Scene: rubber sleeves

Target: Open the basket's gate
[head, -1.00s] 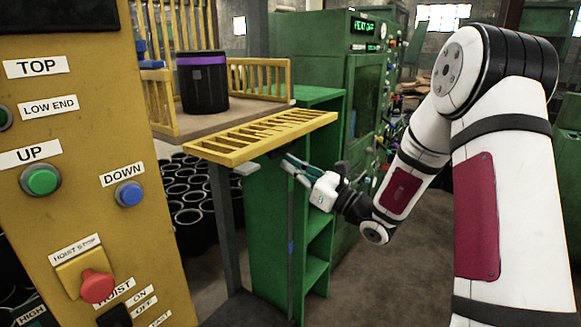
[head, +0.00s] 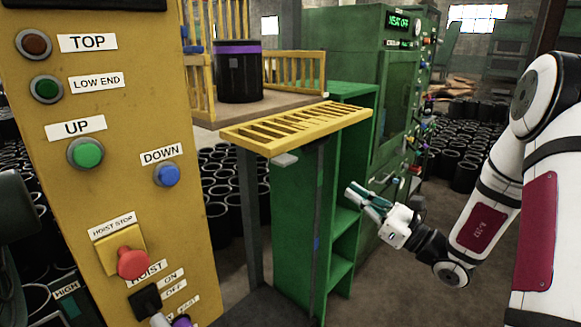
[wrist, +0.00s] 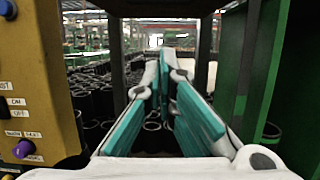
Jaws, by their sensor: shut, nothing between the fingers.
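The basket's gate (head: 297,128) is a yellow slatted panel in the head view. It lies nearly flat, sticking out from the front edge of the basket floor (head: 265,108). The basket has yellow barred sides (head: 296,70). A black drum with a purple band (head: 239,75) stands upright inside. My gripper (head: 353,192) is below the gate's right end and apart from it, in front of the green shelf. Its teal-padded fingers converge with nothing between them; they also fill the middle of the wrist view (wrist: 168,75).
A yellow control panel (head: 115,215) with labelled buttons stands close at left. A green open shelf (head: 345,225) is under and behind the gate. A green machine (head: 350,50) stands behind. Several black cylinders (head: 222,215) sit on the floor. Open floor (head: 400,290) lies at lower right.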

